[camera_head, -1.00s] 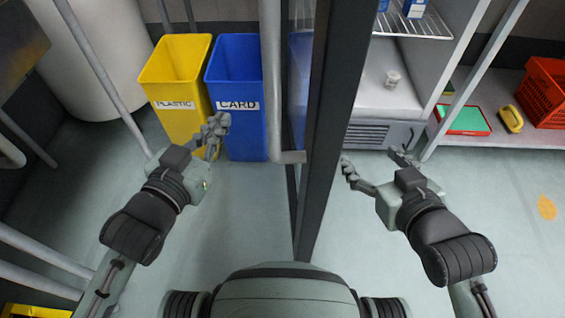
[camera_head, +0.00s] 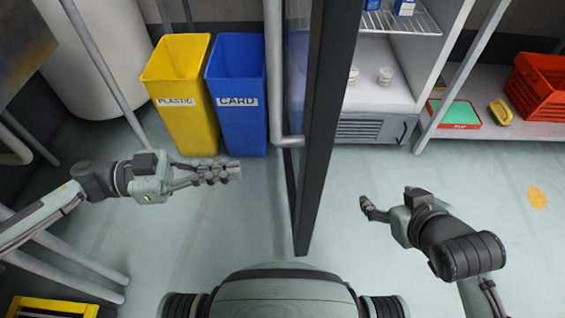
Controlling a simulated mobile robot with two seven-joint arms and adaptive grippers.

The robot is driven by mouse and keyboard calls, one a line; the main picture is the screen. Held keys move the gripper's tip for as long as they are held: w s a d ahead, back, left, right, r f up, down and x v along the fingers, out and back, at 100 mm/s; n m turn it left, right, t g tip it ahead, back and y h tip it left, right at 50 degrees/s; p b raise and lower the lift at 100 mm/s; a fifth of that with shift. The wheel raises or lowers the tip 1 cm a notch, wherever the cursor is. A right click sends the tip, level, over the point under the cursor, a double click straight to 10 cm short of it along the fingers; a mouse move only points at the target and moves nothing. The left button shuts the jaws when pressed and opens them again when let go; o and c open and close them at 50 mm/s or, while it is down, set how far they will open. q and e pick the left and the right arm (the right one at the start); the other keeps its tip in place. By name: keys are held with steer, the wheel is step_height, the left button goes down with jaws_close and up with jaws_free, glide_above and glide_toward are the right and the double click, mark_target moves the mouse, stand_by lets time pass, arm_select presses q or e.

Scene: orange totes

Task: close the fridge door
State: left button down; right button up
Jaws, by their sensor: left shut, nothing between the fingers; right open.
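The fridge door (camera_head: 322,130) stands open, seen nearly edge-on in the middle of the head view, with a dark frame and a grey bar handle (camera_head: 276,75) on its left face. The fridge (camera_head: 378,129) is behind and to the right, its lit inside exposed. My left gripper (camera_head: 238,170) is shut and empty, left of the door, pointing right toward it with a gap between. My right gripper (camera_head: 372,205) is open and empty, right of the door and apart from it, in front of the fridge. Its fingers partly overlap in this view.
A yellow plastic bin (camera_head: 183,110) and a blue card bin (camera_head: 237,120) stand behind my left gripper. Small white cups (camera_head: 385,76) sit inside the fridge. A low shelf at right holds a red crate (camera_head: 540,92), a red-green box (camera_head: 455,113) and a yellow item (camera_head: 500,112). Floor around the door is clear.

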mark_target(301, 164)
arm_select(q)
steer(key=d, duration=0.6)
steer(key=w+d, duration=0.1)
steer(key=d, duration=0.2)
steer(key=shift+d, duration=0.4)
steer(key=shift+w, duration=0.1)
